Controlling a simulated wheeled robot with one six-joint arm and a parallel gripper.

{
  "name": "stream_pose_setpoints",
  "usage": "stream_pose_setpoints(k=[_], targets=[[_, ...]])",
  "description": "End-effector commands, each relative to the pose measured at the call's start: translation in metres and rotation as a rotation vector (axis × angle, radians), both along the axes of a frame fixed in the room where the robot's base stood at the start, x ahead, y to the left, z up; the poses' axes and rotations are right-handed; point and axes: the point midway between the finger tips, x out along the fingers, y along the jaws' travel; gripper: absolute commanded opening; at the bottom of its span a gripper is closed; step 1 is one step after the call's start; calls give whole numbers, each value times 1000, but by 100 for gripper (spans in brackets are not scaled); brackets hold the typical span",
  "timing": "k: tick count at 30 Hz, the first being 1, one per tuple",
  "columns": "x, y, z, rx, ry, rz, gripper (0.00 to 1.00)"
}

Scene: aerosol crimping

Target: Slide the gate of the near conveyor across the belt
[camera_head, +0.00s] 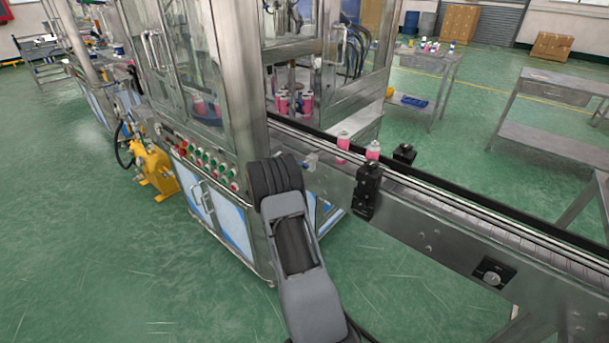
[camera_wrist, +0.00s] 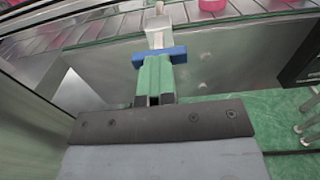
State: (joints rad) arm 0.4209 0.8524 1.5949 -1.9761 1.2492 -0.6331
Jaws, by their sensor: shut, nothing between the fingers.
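The gate shows in the wrist view as a pale metal plate (camera_wrist: 159,32) with a blue crossbar (camera_wrist: 160,56) at its near end. It lies at the near side of the belt (camera_wrist: 110,26), its far tip reaching the belt's edge. My gripper (camera_wrist: 156,68), with green fingers, is shut and empty. Its tips are at the crossbar; I cannot tell whether they touch. In the head view my wrist hides the fingers.
Two pink bottles (camera_head: 343,146) (camera_head: 373,150) stand on the belt right of the gate; a pink base (camera_wrist: 212,4) shows in the wrist view. A black sensor block (camera_head: 367,190) juts from the near rail. The glazed machine (camera_head: 225,75) stands close at left.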

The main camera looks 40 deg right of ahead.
Motion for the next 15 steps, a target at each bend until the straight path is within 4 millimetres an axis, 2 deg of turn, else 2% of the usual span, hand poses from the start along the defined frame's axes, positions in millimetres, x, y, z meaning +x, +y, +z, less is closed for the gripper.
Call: stream_pose_setpoints(k=[10,15], targets=[[-2,-7,6,-7,-9,-6,0],[-3,6,6,-8,-10,-7,0]])
